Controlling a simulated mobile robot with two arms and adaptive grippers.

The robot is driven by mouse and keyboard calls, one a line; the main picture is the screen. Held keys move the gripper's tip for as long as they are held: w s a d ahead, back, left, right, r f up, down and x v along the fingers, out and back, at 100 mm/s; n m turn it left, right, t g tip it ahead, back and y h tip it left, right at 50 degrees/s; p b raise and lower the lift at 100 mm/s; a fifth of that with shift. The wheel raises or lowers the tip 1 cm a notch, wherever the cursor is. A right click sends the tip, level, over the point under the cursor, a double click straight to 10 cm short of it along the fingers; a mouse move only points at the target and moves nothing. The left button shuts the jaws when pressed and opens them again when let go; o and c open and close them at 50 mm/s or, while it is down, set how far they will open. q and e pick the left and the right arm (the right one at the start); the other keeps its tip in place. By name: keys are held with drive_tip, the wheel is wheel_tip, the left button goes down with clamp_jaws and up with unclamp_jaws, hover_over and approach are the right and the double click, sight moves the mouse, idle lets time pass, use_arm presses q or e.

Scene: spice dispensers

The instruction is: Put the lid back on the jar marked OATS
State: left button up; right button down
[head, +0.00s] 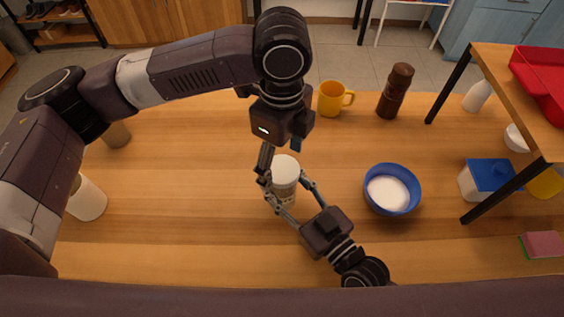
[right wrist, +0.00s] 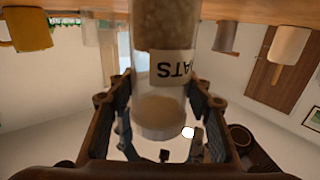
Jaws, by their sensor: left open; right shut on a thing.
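The clear jar marked OATS (right wrist: 165,35) stands upright on the table; its label (right wrist: 172,68) reads upside down in the right wrist view, with part of the word hidden. In the head view a round cream lid (head: 285,166) sits at its top; I cannot tell whether it is fully seated. My right gripper (head: 286,184) is shut on the jar, one finger on each side. My left gripper (head: 281,156) is open just above and behind the lid, its fingers pointing down and apart.
A blue bowl (head: 370,200) with white contents stands right of the jar. A yellow mug (head: 330,101) and a dark brown mill (head: 394,92) stand behind. A white cup (head: 88,200) stands at the left. A raised shelf (head: 490,66) is at the right. The front left table is clear.

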use_arm(q)
wheel_tip(320, 180, up, 11)
drive_tip(key=shift+f, duration=0.15)
use_arm(e)
drive_tip(key=c, duration=0.9)
unclamp_jaws()
drive_tip(key=shift+c, duration=0.2)
drive_tip(key=v, duration=1.2)
drive_tip(key=shift+r, duration=0.1)
